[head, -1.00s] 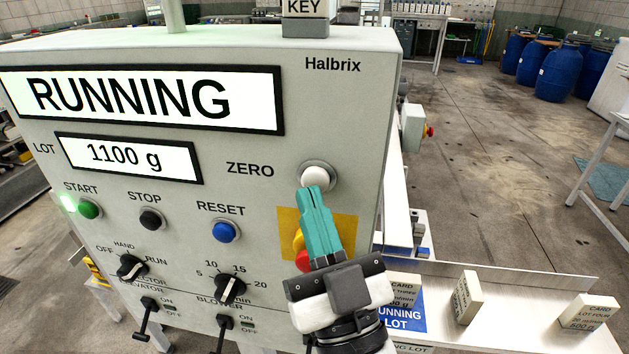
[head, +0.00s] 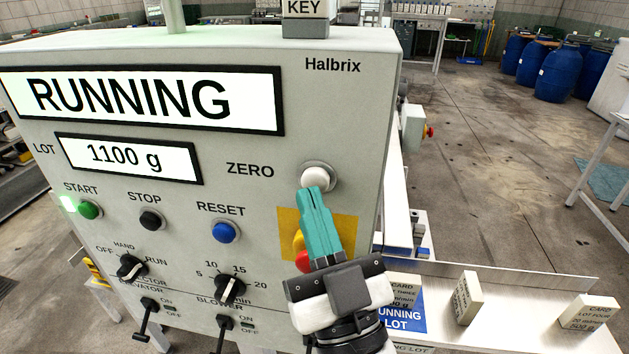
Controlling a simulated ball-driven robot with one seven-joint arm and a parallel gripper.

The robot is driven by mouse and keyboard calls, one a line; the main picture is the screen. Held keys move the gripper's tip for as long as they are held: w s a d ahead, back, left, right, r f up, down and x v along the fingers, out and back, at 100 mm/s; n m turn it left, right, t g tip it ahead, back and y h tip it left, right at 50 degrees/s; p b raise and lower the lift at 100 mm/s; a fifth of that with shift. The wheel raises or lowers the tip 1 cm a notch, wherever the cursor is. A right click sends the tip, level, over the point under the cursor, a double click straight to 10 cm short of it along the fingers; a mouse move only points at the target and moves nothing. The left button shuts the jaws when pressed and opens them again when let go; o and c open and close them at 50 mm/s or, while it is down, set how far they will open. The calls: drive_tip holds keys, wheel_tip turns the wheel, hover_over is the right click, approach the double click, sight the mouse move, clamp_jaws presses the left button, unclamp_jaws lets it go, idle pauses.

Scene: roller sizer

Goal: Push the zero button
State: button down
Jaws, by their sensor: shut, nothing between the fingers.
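The zero button (head: 315,176) is a white round button in a grey ring, right of the word ZERO on the control panel (head: 300,120). My gripper (head: 314,192) has its teal fingers closed together, and their tips overlap the lower edge of the button in the head view. I cannot tell whether the tips touch the button or stand just in front of it. The upper display (head: 130,98) reads RUNNING, and the lot display (head: 128,157) reads 1100 g.
A red and yellow control (head: 302,260) is partly hidden behind my fingers. Cards stand on a tray (head: 520,285) at right.

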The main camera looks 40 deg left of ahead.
idle(0.6)
drive_tip(key=shift+w+a+b, duration=0.25)
drive_tip(key=shift+w+b, duration=0.1)
drive_tip(key=shift+w+a+b, duration=0.25)
drive_tip(key=shift+w+b, duration=0.1)
drive_tip(key=shift+w, duration=0.05)
idle(0.8)
idle(0.3)
drive_tip(key=shift+s+d+p, duration=0.3)
drive_tip(key=shift+s+d, duration=0.2)
drive_tip(key=shift+s, duration=0.25)
drive_tip(key=s+d, duration=0.1)
drive_tip(key=s+p, duration=0.1)
drive_tip(key=s, duration=0.1)
drive_tip(key=s+d, duration=0.1)
drive_tip(key=shift+s+d+p, duration=0.15)
drive_tip(key=shift+d+p, duration=0.15)
drive_tip(key=shift+p, duration=0.1)
idle(0.7)
